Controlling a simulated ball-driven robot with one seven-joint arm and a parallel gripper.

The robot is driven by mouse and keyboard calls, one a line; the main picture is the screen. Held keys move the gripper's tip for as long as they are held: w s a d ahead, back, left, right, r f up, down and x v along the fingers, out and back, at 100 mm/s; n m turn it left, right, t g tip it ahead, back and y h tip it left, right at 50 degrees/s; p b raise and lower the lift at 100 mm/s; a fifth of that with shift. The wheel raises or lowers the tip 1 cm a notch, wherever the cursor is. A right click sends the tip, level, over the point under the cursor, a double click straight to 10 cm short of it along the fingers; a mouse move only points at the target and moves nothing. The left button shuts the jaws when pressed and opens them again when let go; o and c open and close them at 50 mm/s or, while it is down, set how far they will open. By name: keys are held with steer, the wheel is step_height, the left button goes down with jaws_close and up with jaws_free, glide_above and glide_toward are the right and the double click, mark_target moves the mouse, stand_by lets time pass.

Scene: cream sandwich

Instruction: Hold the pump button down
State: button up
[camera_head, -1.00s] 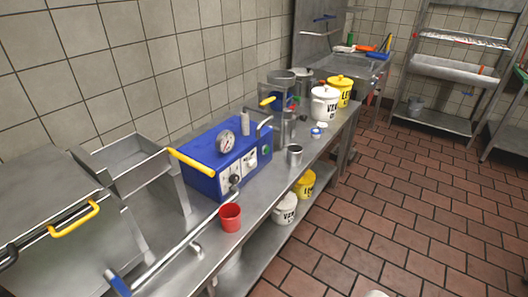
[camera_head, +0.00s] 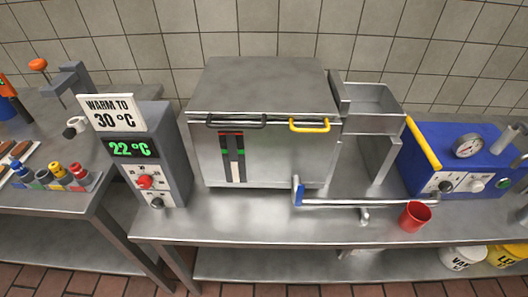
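A blue machine (camera_head: 415,165) stands on the steel bench at the right of the head view, partly cut off by the frame edge. A grey control box (camera_head: 150,163) at the left has a red knob (camera_head: 145,182) and a black knob (camera_head: 157,203). Its display reads 22 °C under a "WARM TO 30 °C" sign. My gripper is not in view.
A lidded steel tank (camera_head: 262,140) with a yellow handle stands mid-bench (camera_head: 250,225). A red cup (camera_head: 414,216) stands near the front edge. A second table (camera_head: 50,200) holds colored bottles at the left.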

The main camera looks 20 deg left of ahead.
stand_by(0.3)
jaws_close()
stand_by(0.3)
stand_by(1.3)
